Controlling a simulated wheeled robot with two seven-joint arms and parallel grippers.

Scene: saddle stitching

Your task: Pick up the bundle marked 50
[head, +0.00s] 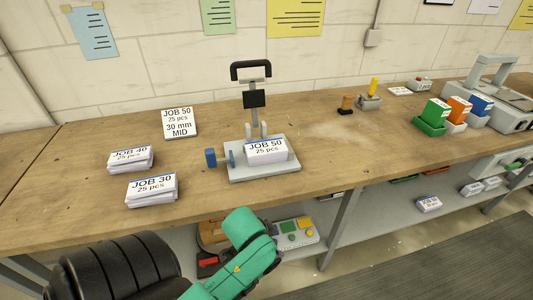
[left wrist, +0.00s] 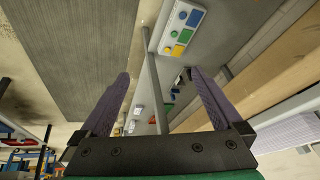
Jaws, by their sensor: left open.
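The bundle marked JOB 50 (head: 266,151) is a white stack with a printed top. It rests on the grey base plate (head: 262,173) of the bench stapler (head: 252,98), under its upright head. My left arm comes in low in the head view, in front of the bench; its gripper is out of that view. In the left wrist view my left gripper (left wrist: 160,95) is open, its two fingers wide apart with nothing held between them. The bundle cannot be made out in the wrist view. My right gripper is in neither view.
Bundles JOB 40 (head: 130,158) and JOB 30 (head: 151,188) lie left of the stapler. A card (head: 180,122) reads JOB 50, 25 pcs, 30 mm MID. Coloured bins (head: 431,122) stand at the right. A button box (head: 296,235) sits below the bench top.

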